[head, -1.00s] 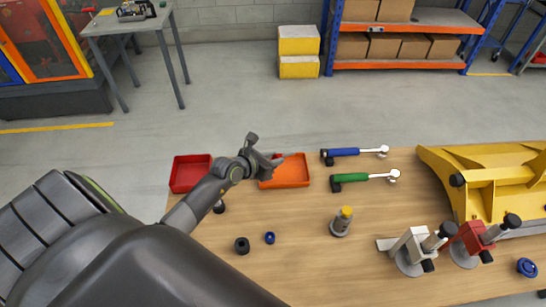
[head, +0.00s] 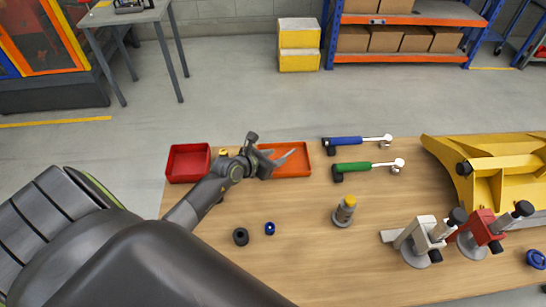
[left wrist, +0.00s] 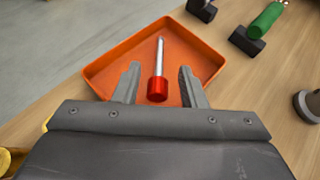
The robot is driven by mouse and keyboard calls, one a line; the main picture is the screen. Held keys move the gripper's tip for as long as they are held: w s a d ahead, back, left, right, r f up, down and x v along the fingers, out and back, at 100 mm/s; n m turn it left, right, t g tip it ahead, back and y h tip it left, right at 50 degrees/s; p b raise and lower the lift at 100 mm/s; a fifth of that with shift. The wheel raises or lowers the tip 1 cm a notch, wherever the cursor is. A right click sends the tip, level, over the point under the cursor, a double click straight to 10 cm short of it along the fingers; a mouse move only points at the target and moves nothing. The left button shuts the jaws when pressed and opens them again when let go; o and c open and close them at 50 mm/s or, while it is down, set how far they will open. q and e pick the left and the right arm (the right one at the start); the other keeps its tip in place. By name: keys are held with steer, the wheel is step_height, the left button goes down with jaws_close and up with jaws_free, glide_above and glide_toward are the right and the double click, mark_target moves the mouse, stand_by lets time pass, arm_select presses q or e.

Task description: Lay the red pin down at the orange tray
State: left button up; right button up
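The orange tray (head: 296,165) stands at the far edge of the wooden table, and it fills the middle of the left wrist view (left wrist: 212,57). The red pin (left wrist: 157,88) has a red head and a silver shaft. It lies in the tray, its head toward my gripper and its shaft pointing away. My left gripper (head: 281,159) is over the tray. In the left wrist view its fingers (left wrist: 158,72) are spread on either side of the pin, with gaps to it. I cannot make out the pin in the head view. My right gripper is not in view.
A red tray (head: 188,163) stands left of the orange one. A blue-handled tool (head: 345,141) and a green-handled tool (head: 352,167) lie to its right. A yellow-topped cylinder (head: 345,211), toggle clamps (head: 425,240) and a yellow frame (head: 490,165) stand further right.

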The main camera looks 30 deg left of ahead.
arm_select(q)
steer(key=shift+o, duration=0.8)
steer(key=shift+s, duration=0.15)
steer(key=v, duration=1.7)
steer(key=shift+r, duration=0.1)
